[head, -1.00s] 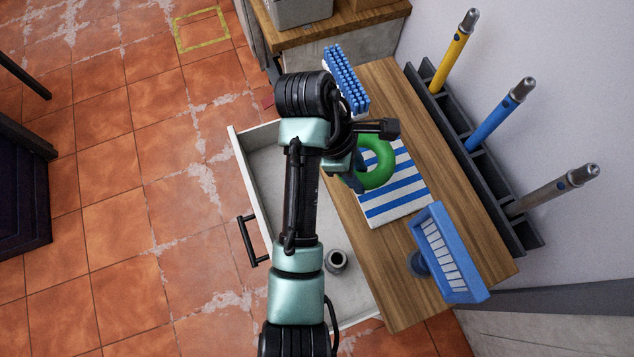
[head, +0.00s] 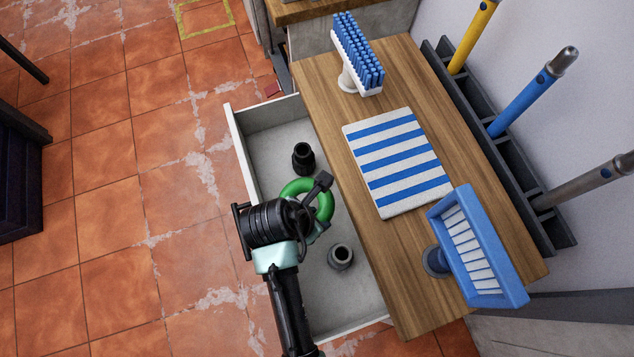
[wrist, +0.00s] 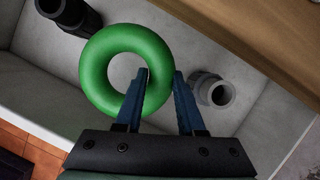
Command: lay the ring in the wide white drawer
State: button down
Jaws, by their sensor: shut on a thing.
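The green ring (head: 323,197) is over the open wide white drawer (head: 262,122), in the middle of its length in the head view. In the wrist view the ring (wrist: 95,75) has its right side between the blue fingers of my gripper (wrist: 162,82), which is shut on it. The drawer floor (wrist: 185,35) shows beyond the ring. I cannot tell whether the ring touches the floor. My arm hides part of the ring and the drawer's front in the head view.
In the drawer are a black fitting (head: 303,157) and a grey fitting (head: 341,256), on either side of the ring. The wooden top (head: 400,92) holds a striped cloth (head: 395,160), a blue-bristled brush (head: 358,55) and a blue brush (head: 475,250).

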jog(key=shift+f+b, duration=0.7)
jog(key=shift+f, duration=2.8)
jog(key=shift+f, duration=0.1)
jog(key=c, duration=0.5)
grip_release()
